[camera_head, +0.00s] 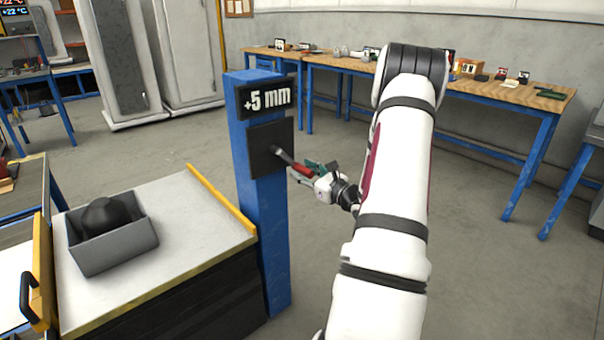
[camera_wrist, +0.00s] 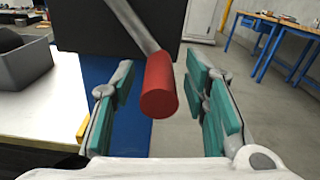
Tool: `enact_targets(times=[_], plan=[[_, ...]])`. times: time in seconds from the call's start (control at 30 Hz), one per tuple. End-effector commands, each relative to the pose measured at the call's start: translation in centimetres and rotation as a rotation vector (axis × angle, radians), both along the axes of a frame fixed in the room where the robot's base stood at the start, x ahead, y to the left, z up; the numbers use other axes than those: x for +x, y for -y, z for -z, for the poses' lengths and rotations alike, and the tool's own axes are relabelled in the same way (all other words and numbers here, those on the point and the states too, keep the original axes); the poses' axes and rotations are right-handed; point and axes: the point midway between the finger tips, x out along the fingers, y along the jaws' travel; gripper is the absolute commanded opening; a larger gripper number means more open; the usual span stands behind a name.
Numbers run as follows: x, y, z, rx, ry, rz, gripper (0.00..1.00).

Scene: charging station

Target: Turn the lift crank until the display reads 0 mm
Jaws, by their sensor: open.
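The display (camera_head: 266,96) at the top of the blue post (camera_head: 262,220) reads +5 mm. Below it is a dark square plate (camera_head: 262,135), from which the lift crank's metal arm (camera_head: 284,156) slants down and right to a red handle (camera_head: 302,170). In the wrist view the red handle (camera_wrist: 160,85) points toward the camera, between the two green finger pads. My gripper (camera_head: 318,172) is open around the handle's end, with visible gaps on both sides in the wrist view (camera_wrist: 164,108).
A lift table (camera_head: 180,215) with a yellow edge stands left of the post and carries a grey bin (camera_head: 115,250) with a dark object in it. Workbenches (camera_head: 350,65) line the back wall. The floor (camera_head: 470,200) right of my arm is clear.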

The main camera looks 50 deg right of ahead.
Motion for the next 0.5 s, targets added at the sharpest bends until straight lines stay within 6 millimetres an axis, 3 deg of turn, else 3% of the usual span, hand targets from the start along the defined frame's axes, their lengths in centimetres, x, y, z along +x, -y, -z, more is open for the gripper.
enact_targets(times=[0.4,0.43,0.5], plan=[[0.99,0.20,-0.06,0.000,0.001,0.000,0.41],[0.98,0.20,-0.06,0.000,0.001,0.000,0.39],[0.97,0.20,-0.05,0.000,0.001,0.000,0.23]])
